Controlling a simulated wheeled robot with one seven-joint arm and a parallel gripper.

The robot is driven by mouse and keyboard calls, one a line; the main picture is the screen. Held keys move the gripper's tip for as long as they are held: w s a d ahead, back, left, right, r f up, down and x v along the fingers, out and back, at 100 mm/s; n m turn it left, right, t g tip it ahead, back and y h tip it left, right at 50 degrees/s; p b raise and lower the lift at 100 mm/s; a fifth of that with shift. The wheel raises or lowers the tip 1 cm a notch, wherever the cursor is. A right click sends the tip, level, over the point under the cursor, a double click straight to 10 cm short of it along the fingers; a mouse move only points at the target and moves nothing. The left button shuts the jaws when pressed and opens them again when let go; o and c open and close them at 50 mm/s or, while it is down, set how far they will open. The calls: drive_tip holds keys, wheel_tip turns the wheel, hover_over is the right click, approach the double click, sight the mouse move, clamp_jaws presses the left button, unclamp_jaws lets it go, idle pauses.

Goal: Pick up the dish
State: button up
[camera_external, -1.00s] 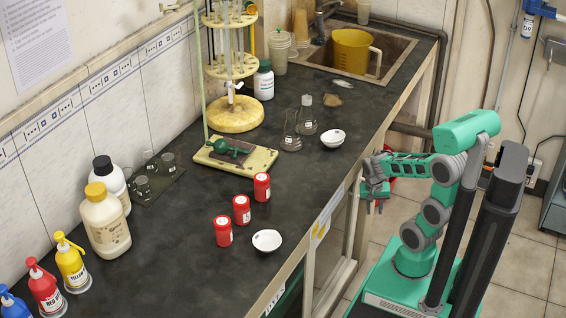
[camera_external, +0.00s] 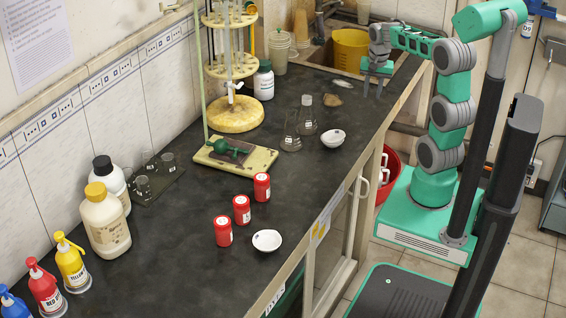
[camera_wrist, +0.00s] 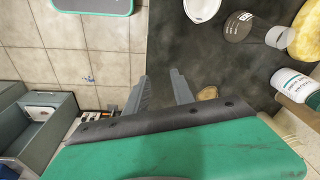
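Two small white dishes stand on the dark bench. The far dish (camera_external: 333,138) is beside the glass flasks, and the near dish (camera_external: 267,241) is by the red containers close to the front edge. A white dish also shows at the top of the wrist view (camera_wrist: 202,9), partly cut off. My gripper (camera_external: 373,92) is above the bench near the sink, to the right of and beyond the far dish. In the wrist view its two fingers (camera_wrist: 160,84) are spread apart with nothing between them.
Two glass flasks (camera_external: 307,120) stand just left of the far dish. Several red containers (camera_external: 241,210) are beside the near dish. The sink holds a yellow jug (camera_external: 350,52). Bench surface between the two dishes is clear.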

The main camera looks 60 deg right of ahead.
drive_tip(key=w+a+f+n+y, duration=0.35)
drive_tip(key=a+f, duration=0.25)
drive_tip(key=a, duration=0.2)
hover_over(334, 139)
drive_tip(key=s, duration=0.4)
drive_tip(key=shift+n+t+h, duration=0.3)
drive_tip(key=shift+n+h, duration=0.05)
drive_tip(key=f, duration=0.6)
drive_tip(key=shift+w+d+f, duration=0.1)
drive_tip(key=shift+w+d, duration=0.1)
drive_tip(key=shift+d, duration=0.2)
drive_tip(key=shift+f, duration=0.4)
drive_tip(key=shift+c, duration=0.3)
clamp_jaws()
